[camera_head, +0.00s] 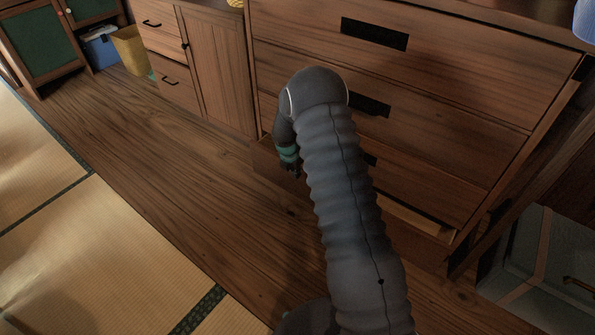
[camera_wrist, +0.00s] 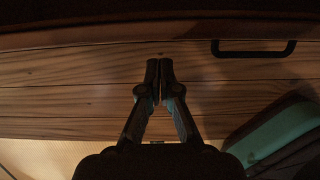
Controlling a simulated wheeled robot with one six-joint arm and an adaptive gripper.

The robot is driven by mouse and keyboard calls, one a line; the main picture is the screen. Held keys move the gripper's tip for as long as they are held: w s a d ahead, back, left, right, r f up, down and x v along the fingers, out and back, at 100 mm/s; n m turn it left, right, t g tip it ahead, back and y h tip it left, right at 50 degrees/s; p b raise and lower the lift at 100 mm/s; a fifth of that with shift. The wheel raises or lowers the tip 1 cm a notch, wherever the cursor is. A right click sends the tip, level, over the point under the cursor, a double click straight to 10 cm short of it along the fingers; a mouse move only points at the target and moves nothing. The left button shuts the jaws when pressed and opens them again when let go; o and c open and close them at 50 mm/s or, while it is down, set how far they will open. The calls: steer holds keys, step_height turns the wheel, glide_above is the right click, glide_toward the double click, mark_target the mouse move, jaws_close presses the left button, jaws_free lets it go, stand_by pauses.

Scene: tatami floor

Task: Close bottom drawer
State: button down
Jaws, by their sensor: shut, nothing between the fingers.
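The wooden chest of drawers (camera_head: 440,95) fills the right of the head view. Its bottom drawer (camera_head: 425,245) sticks out a little, with a pale strip of its inside showing at the right. My arm hides the middle of this drawer. My gripper (camera_head: 291,170) is low, by the left end of the bottom drawer. In the wrist view my gripper (camera_wrist: 160,68) is shut and empty, with its fingertips just short of a brown wooden edge. A black bar handle (camera_wrist: 253,52) shows to the right of the fingertips. I cannot tell whether the fingers touch the drawer.
A wooden cabinet (camera_head: 215,65) stands left of the chest. A grey box (camera_head: 545,260) stands at the lower right. A yellow bin (camera_head: 130,50) and a blue box (camera_head: 100,48) are at the back left. Wooden floor and tatami (camera_head: 90,250) lie clear at the left.

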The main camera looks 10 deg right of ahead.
steer(key=s+a+f+v, duration=0.1)
steer(key=s+a+v, duration=0.1)
steer(key=v, duration=0.8)
steer(key=s+a+f+n+g, duration=0.1)
steer(key=s+a+f, duration=0.15)
steer(key=f, duration=0.35)
steer(key=s+a+f+n+g, duration=0.1)
steer(key=s+a+f, duration=0.15)
steer(key=f, duration=0.35)
steer(key=s+d+f+n+g+h+b, duration=0.2)
steer(key=s+d+f+n+g+h, duration=0.15)
steer(key=s+f+h, duration=0.4)
steer(key=s+d+r+n+t+h, duration=0.2)
steer(key=d+r+n+h, duration=0.2)
steer(key=d+r+h, duration=0.35)
steer(key=shift+m+h, duration=0.25)
steer(key=shift+h, duration=0.15)
steer(key=shift+w+d+r, duration=0.1)
steer(key=shift+w+d, duration=0.3)
steer(key=shift+d, duration=1.65)
steer(key=shift+w+d+r, duration=0.1)
steer(key=shift+w+d, duration=0.25)
steer(key=shift+d, duration=1.65)
steer(key=shift+w+d, duration=0.4)
steer(key=shift+d, duration=1.65)
